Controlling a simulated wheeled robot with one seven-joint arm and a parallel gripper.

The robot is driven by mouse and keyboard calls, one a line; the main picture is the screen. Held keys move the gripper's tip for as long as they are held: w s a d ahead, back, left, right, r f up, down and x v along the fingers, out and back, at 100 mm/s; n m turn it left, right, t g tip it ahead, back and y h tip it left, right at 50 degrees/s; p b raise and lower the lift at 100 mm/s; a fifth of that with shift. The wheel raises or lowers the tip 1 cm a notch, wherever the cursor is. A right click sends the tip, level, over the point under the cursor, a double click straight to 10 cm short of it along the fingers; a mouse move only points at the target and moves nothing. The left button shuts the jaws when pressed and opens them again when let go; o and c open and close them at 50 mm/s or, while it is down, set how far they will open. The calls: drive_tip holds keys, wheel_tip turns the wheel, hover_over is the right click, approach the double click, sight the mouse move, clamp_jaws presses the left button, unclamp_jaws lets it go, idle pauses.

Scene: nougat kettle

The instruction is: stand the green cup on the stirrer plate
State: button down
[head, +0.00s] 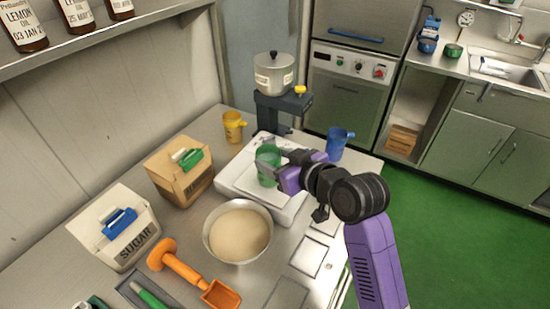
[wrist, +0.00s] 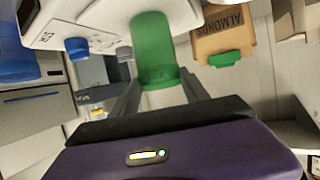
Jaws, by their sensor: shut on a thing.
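The green cup (head: 268,166) is between the fingers of my gripper (head: 276,163), which is shut on it. In the wrist view the cup (wrist: 153,50) stands out past the fingertips of my gripper (wrist: 157,88). In the head view the cup looks upright and overlaps the white flat-topped device (head: 243,183), which seems to be the stirrer plate. The device also shows in the wrist view (wrist: 105,14), with a blue and a grey knob. I cannot tell whether the cup's base touches the plate or hangs a little above it. My gripper hides part of the cup.
A yellow cup (head: 233,127) and a blue cup (head: 337,143) stand behind the device. A dark stand (head: 284,108) carries a pot (head: 273,75). A bowl (head: 238,232), an almonds box (head: 179,172), a sugar bag (head: 114,230) and an orange scoop (head: 182,268) crowd the front and left.

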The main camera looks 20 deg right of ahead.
drive_tip(key=c, duration=0.6)
unclamp_jaws()
drive_tip(key=shift+f, duration=0.1)
drive_tip(key=shift+o, duration=0.2)
drive_tip(key=shift+r, duration=0.25)
drive_tip(key=b+v, duration=0.1)
drive_tip(key=v, duration=1.1)
drive_tip(key=shift+f, duration=0.15)
drive_tip(key=shift+s+f, duration=0.1)
